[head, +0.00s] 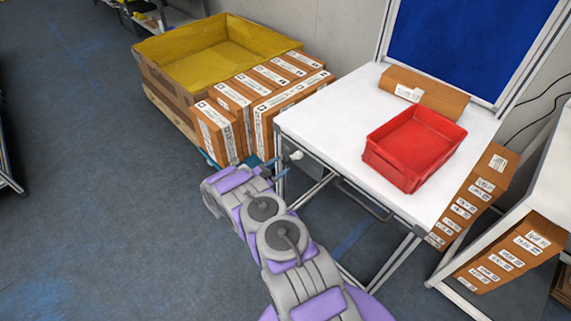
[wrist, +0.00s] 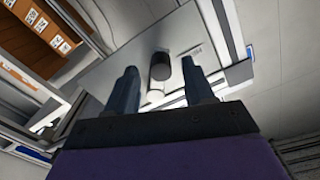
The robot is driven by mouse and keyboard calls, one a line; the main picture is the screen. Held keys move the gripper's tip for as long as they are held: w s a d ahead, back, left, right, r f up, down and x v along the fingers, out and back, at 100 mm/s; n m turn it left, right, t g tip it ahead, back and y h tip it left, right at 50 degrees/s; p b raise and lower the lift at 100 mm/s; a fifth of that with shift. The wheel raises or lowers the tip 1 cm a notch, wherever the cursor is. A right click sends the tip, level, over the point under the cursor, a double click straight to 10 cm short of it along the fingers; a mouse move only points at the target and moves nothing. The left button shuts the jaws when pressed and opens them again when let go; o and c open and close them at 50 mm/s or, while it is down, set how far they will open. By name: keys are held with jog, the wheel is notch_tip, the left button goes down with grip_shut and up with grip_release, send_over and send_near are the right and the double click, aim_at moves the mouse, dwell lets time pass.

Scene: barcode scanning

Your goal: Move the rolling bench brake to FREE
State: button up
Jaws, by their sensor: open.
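The rolling bench (head: 330,110) has a white top and a metal frame. A small pale knob (head: 296,156) sticks out at its near left corner. My gripper (head: 278,167) is beside that corner, close to the knob. In the wrist view, my gripper (wrist: 159,72) is open, with one dark finger on each side. A dark round handle end (wrist: 160,66) and a pale cylinder (wrist: 154,96) appear between the fingers, in front of a grey plate (wrist: 165,45). I cannot tell whether the fingers touch them. No brake marking is legible.
A red bin (head: 415,145) and a cardboard box (head: 424,92) are on the bench top. Labelled cartons (head: 262,95) stand left of the bench beside a yellow-lined crate (head: 210,55). More cartons (head: 470,205) are at the right.

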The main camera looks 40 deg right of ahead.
aim_at(283, 163)
jog(key=shift+w+d+b, duration=0.15)
jog(key=shift+d+b, duration=0.15)
jog(key=shift+d, duration=1.65)
jog(key=shift+c, duration=0.2)
grip_shut()
